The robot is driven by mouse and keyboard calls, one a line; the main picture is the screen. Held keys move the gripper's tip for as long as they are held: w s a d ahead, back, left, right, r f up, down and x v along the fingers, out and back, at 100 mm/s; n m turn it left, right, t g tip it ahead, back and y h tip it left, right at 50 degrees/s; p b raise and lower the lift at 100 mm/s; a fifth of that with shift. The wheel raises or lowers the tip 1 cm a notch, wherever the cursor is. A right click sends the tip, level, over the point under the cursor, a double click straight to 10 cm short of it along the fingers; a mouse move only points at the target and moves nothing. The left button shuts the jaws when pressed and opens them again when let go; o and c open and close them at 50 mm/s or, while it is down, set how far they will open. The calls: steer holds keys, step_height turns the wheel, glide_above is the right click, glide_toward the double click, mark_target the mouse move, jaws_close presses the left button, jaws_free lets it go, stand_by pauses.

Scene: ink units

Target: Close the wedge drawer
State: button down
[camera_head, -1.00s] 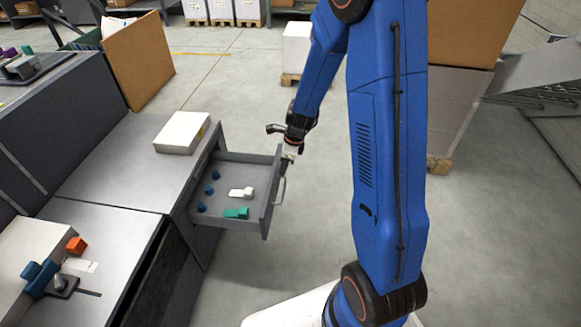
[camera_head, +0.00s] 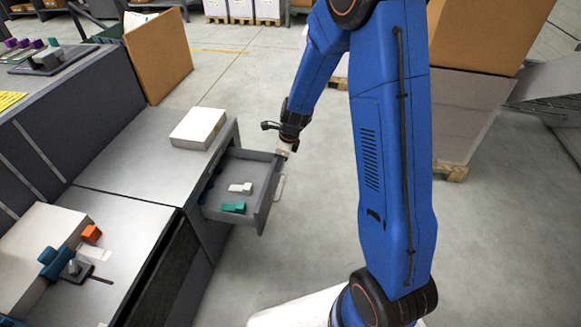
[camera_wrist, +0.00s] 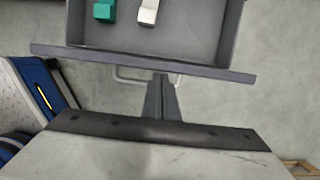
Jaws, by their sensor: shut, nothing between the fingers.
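The grey wedge drawer (camera_head: 262,205) stands partly open out of the grey cabinet. A white wedge piece (camera_head: 241,188) and a green wedge piece (camera_head: 233,208) lie in it; blue pieces at its back are mostly hidden under the cabinet top. My gripper (camera_head: 284,152) is at the far end of the drawer front, on its outer side. In the wrist view my shut, empty fingers (camera_wrist: 161,84) point at the drawer front (camera_wrist: 200,69) and appear to touch it or nearly so, beside the pale handle (camera_wrist: 131,76). Exact contact cannot be told.
A white box (camera_head: 198,128) lies on the cabinet top. An orange block (camera_head: 91,234) and a blue piece (camera_head: 47,256) are on the nearer bench at left. A brown board (camera_head: 158,57) stands behind. The floor right of the drawer is clear.

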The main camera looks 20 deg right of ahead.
steer(key=w+a, duration=0.5)
steer(key=a, duration=0.4)
steer(key=w+a, duration=0.5)
steer(key=a, duration=0.4)
steer(key=shift+w+a, duration=0.2)
steer(key=shift+w, duration=0.15)
steer(key=shift+w+a+r, duration=0.1)
steer(key=shift+r, duration=0.05)
